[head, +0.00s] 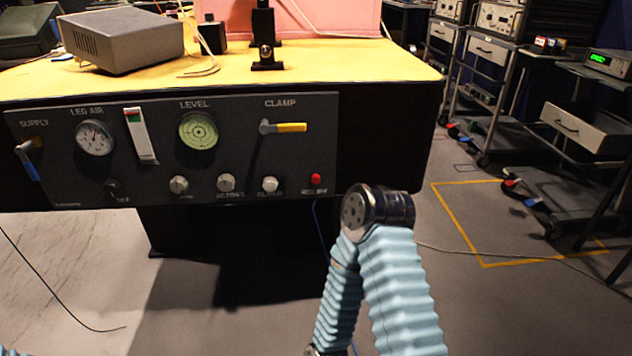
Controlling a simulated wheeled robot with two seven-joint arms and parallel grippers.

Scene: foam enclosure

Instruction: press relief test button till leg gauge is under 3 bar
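The control panel (230,155) is a dark face on the front of the table. The round white leg gauge (95,138), under the words LEG AIR, is at its left; its needle reading is too small to tell. A small red button (315,179) sits at the panel's lower right; its label is too blurred to read. My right arm, in a light blue sleeve, bends in front of and below the panel's right end, apart from the button. Its gripper is out of view below the bottom edge. My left gripper is not in view either.
The panel also has a blue-handled supply lever (27,160), a green level dial (199,130), a yellow clamp lever (290,127) and several knobs. A grey box (122,40) stands on the yellow tabletop (345,62).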

